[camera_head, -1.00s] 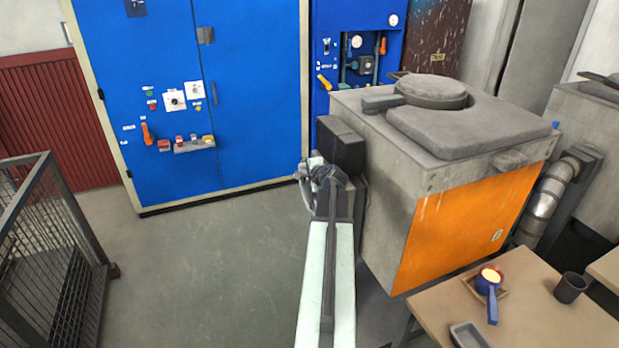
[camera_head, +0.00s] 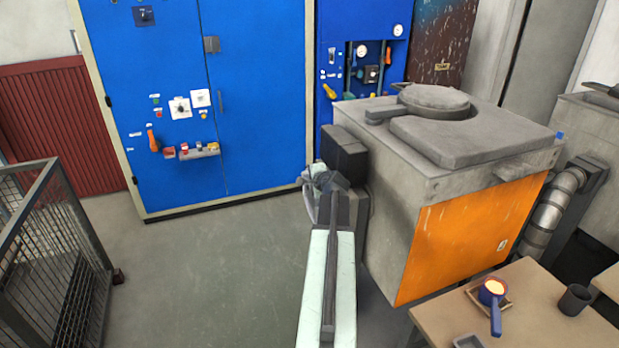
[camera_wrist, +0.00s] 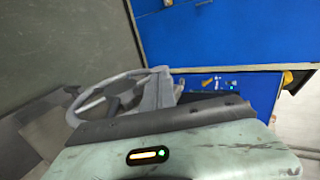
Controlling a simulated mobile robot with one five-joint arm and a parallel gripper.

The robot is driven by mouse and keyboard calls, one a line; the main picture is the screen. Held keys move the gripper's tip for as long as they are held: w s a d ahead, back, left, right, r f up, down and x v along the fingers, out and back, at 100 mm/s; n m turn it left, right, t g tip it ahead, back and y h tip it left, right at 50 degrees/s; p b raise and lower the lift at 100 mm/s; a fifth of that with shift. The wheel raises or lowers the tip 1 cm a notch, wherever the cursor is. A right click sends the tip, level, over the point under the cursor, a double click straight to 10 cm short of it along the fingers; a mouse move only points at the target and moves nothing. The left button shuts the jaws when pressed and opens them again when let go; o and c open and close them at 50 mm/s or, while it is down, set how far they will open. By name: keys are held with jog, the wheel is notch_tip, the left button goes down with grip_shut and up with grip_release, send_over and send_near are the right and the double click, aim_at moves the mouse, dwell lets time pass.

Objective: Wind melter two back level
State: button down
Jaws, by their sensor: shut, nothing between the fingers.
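A grey melter with an orange front panel (camera_head: 455,245) stands at centre right, its round lid on top. My gripper (camera_head: 322,180) is at the wheel, beside the dark box. It is shut with nothing held; whether it touches the rim I cannot tell.
A blue cabinet (camera_head: 255,100) with switches stands behind. A mesh cage (camera_head: 65,250) is at left. Another grey melter (camera_head: 595,130) is at far right. The floor at left centre is open.

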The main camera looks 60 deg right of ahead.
jog(key=p+v, duration=0.5)
jog(key=v, duration=0.8)
jog(key=shift+d+r+p, duration=0.15)
jog(key=shift+r+p, duration=0.1)
jog(key=shift+p, duration=0.1)
